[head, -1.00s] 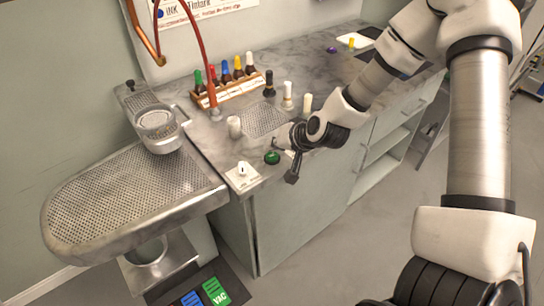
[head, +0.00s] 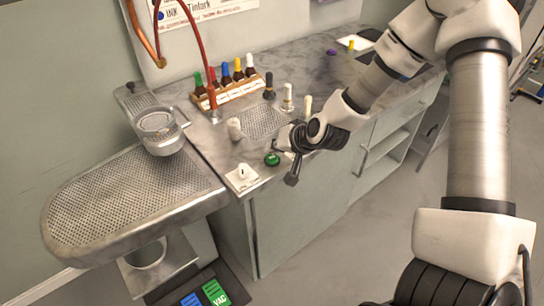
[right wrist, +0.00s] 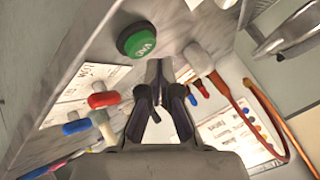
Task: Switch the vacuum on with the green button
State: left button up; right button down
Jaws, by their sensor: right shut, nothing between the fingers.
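The green button (head: 272,159) is a round dome on the front edge of the grey worktop. In the right wrist view the green button (right wrist: 137,41) shows the letters VAC and lies just beyond and left of the fingertips. My right gripper (head: 292,177) is shut and empty, with its fingers pointing down close to the right of the button in the head view. In the right wrist view my right gripper (right wrist: 160,72) shows its fingers together. I cannot tell whether they touch the button. My left gripper is not in view.
A white switch plate (head: 242,177) sits left of the button. A perforated ironing board (head: 125,200) with a round cup (head: 160,132) is at the left. Bottles stand in a wooden rack (head: 230,92). A green VAC pedal (head: 216,293) is on the floor.

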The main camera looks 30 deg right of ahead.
aim_at(274, 158)
jog(key=shift+f+b, duration=0.3)
jog(key=shift+f, duration=0.15)
jog(key=shift+f+b, duration=0.35)
jog(key=shift+f, duration=0.05)
dwell(0.5)
jog(key=shift+r, duration=0.1)
jog(key=shift+r+p, duration=0.8)
jog(key=shift+p, duration=0.05)
notch_tip(274, 158, up, 5)
jog(key=p, duration=0.5)
dwell(1.0)
